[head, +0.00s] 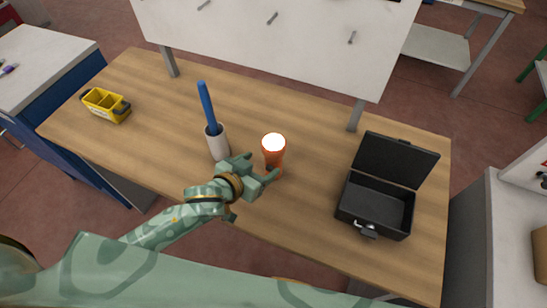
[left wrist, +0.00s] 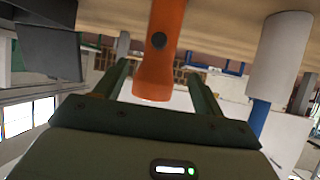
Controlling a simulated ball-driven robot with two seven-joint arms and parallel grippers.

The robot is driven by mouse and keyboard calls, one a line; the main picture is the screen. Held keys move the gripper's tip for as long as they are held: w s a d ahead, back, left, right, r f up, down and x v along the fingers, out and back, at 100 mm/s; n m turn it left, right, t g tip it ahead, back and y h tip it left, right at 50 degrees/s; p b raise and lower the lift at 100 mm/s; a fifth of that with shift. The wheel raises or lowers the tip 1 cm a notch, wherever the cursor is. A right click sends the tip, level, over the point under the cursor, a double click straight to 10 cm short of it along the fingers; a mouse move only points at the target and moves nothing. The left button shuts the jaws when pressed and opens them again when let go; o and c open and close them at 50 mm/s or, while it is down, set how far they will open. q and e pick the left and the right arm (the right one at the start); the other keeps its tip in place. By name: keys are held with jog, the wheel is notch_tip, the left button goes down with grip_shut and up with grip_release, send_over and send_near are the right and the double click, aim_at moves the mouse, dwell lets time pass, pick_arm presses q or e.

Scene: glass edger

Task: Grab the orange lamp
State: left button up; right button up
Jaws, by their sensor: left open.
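The orange lamp (head: 273,152) stands upright near the middle of the wooden table, its round white top glowing. It also shows in the left wrist view (left wrist: 160,50), with a dark round button on its side. My left gripper (head: 263,171) is open at the lamp, its fingers either side of the lamp's body. In the left wrist view the fingers (left wrist: 160,85) appear apart, with gaps on both sides of the lamp. My right gripper is not in view.
A white cup (head: 217,143) holding a blue stick (head: 207,103) stands just left of the lamp. An open black case (head: 353,206) lies to the right, and a yellow caddy (head: 104,104) at the far left. A white panel (head: 270,38) rises behind the table (head: 300,222).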

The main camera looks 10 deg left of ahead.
aim_at(268, 160)
pick_arm(q)
jog(key=b+x, duration=0.1)
jog(key=x, duration=0.6)
jog(key=shift+w+d+f, duration=0.15)
jog(key=shift+w+d, duration=0.05)
jog(key=shift+s, duration=0.15)
jog(key=shift+c, duration=0.6)
jog(key=c, duration=1)
